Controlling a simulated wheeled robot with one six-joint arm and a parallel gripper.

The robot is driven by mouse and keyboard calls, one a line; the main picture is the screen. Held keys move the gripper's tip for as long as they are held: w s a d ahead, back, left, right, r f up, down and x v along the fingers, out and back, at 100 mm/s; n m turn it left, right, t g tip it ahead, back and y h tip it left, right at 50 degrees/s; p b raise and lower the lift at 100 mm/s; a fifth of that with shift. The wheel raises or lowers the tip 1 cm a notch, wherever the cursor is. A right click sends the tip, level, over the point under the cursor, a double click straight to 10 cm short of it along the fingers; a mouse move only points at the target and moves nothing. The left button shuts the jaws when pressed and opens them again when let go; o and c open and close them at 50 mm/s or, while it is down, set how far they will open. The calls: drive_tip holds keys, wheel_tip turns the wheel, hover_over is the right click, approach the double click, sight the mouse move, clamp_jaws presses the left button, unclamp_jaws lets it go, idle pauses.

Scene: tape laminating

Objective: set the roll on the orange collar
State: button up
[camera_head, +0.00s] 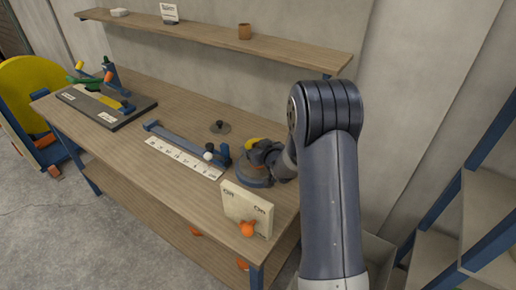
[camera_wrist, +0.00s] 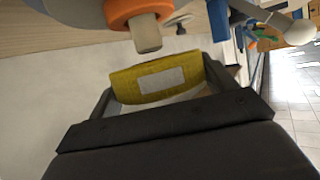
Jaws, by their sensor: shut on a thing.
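A yellow roll (camera_wrist: 160,78) with a pale label sits between the two fingers of my gripper (camera_wrist: 160,88), which is shut on it. The roll also shows in the head view (camera_head: 251,143), partly behind my gripper (camera_head: 262,150). In the wrist view the orange collar (camera_wrist: 122,14) rings the base of a short pale peg (camera_wrist: 147,36) on a grey round base. The roll appears just off the peg's free end, apart from the collar. In the head view the grey round base (camera_head: 251,175) lies below my gripper; I cannot make out the collar there.
A cream block (camera_head: 243,205) with an orange knob stands at the table's near right corner. A blue bar (camera_head: 180,142), a marked white strip (camera_head: 180,155) and a small dark disc (camera_head: 220,127) lie to the left. A shelf (camera_head: 230,37) runs along the wall.

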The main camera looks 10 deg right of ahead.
drive_tip(key=shift+f, duration=0.25)
drive_tip(key=shift+f, duration=0.1)
drive_tip(key=shift+f+b, duration=0.35)
drive_tip(key=shift+b, duration=0.15)
drive_tip(key=shift+f+b, duration=0.25)
drive_tip(key=shift+b, duration=0.05)
drive_tip(key=o, duration=1)
drive_tip(key=shift+c, duration=0.2)
drive_tip(key=shift+r, duration=0.1)
